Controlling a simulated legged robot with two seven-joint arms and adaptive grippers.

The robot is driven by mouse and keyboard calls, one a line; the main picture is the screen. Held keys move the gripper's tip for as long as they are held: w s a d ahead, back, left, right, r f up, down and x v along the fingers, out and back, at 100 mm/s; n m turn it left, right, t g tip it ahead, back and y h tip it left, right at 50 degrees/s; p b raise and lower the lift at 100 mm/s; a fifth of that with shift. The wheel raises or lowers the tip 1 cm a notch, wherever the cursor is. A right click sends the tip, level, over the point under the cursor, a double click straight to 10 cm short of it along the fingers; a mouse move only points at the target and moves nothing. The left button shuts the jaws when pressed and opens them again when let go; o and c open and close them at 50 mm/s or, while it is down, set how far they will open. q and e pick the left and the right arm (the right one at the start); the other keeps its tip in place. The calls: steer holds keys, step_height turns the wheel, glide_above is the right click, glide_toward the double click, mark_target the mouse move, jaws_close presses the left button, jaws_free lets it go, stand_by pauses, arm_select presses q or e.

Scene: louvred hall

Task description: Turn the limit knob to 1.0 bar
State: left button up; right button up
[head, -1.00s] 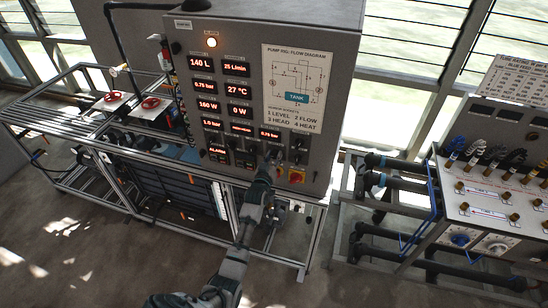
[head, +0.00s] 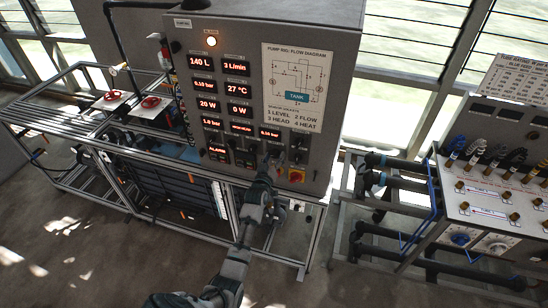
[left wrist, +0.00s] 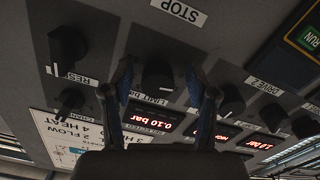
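The limit knob (left wrist: 158,76) is a dark round knob with a white mark, on the grey panel under the label LIMIT bar. The wrist view shows it upside down. The limit display (left wrist: 152,121) beside it reads 0.10 bar; it also shows in the head view (head: 270,133). My left gripper (left wrist: 160,85) has one finger on each side of the knob, with small gaps visible, so it looks open around it. In the head view my left gripper (head: 272,160) is at the panel's lower part and hides the knob. My right gripper is not in view.
Other knobs stand close by, at the RES label (left wrist: 68,48) and the DRIVE 2 label (left wrist: 231,98). A valve bench (head: 490,195) stands to the right.

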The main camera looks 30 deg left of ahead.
arm_select(q)
steer(key=shift+r, duration=0.15)
steer(key=shift+s, duration=0.45)
steer(key=v, duration=1.1)
steer(key=shift+d+f, duration=0.1)
steer(key=shift+f, duration=0.1)
